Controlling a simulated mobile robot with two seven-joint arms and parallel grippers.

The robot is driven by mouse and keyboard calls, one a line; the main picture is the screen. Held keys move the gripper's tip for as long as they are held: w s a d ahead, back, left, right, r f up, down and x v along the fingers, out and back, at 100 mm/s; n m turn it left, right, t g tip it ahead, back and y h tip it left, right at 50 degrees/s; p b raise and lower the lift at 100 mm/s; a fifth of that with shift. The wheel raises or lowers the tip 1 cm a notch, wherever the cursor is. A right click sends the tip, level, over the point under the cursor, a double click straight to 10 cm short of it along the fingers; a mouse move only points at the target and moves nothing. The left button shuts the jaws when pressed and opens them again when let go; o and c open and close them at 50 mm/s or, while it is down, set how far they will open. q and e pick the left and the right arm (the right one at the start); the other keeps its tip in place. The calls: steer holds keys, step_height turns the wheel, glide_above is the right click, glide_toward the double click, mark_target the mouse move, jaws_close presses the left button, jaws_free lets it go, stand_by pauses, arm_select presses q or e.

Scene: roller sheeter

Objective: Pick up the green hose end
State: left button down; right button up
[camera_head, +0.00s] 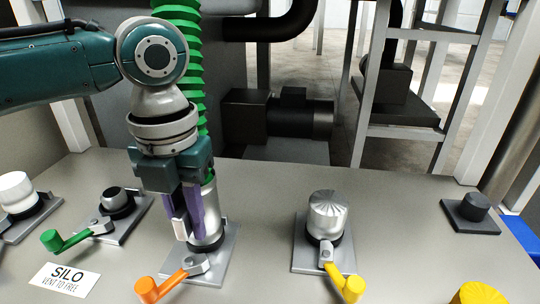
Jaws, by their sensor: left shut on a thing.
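The green ribbed hose (190,70) hangs down behind my left arm. Its lower end is a silver metal cylinder (208,222), standing upright over a square plate (215,268) with an orange-handled lever (150,288). My left gripper (188,218) points down at the front left of this cylinder, with purple finger pads, and is shut on the hose end. The wrist and fingers hide part of the hose and cylinder, so the exact contact is hidden. My right gripper is not in view.
Left are a green-handled port (117,205) and a white-capped port (17,190). Right is a silver-capped port (327,215) with a yellow lever (350,286). A SILO label (66,279) lies front left. Black pipe (265,28) runs behind.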

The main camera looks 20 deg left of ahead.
arm_select(q)
steer(key=shift+w+r, duration=0.1)
steer(key=shift+r, duration=0.1)
stand_by(0.4)
step_height(320, 180, up, 20)
steer(key=p, duration=0.3)
steer(key=shift+f+p, duration=0.15)
steer(key=shift+p, duration=0.15)
